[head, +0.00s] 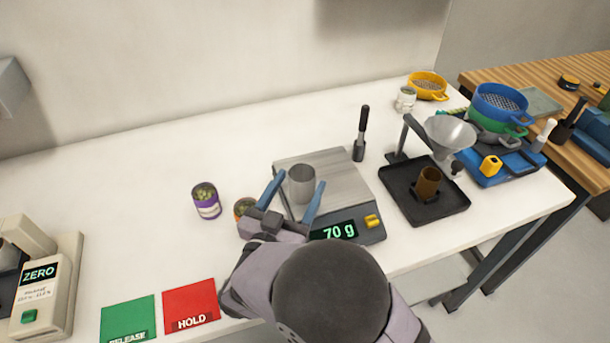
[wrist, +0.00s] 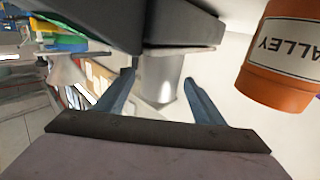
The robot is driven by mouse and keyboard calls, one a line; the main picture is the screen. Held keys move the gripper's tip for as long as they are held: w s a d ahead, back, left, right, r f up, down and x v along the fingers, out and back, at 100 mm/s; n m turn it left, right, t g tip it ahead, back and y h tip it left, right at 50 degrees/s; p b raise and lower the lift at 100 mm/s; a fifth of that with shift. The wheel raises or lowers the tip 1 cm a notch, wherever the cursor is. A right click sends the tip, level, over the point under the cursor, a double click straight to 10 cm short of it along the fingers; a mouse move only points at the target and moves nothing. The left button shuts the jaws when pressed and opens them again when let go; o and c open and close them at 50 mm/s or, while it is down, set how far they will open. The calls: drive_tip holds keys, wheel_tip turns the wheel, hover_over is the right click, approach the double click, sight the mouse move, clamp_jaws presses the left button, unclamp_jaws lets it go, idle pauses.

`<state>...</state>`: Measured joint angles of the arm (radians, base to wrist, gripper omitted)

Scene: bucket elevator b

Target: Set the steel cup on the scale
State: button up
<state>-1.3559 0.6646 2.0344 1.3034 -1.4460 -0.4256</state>
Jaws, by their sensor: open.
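The steel cup (head: 302,186) stands upright on the grey platform of the scale (head: 350,185). The scale's display reads 70 g. My gripper (head: 299,184) is open, with one blue finger on each side of the cup. In the wrist view the cup (wrist: 161,76) shows between the fingertips of my gripper (wrist: 160,77), with a gap visible on both sides. The cup's lower part is partly hidden by my gripper in the head view.
An orange container (wrist: 285,55) is close beside my gripper in the wrist view. A purple can (head: 207,201) stands to the left. A dark-handled tool (head: 362,133) stands behind the scale, and a black tray with a funnel stand (head: 445,207) is to the right.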

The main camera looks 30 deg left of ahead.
sight(297, 189)
drive_tip(key=s, duration=0.5)
drive_tip(key=shift+s+d+b, duration=0.25)
drive_tip(key=shift+s+b, duration=0.15)
drive_tip(key=shift+r, duration=0.15)
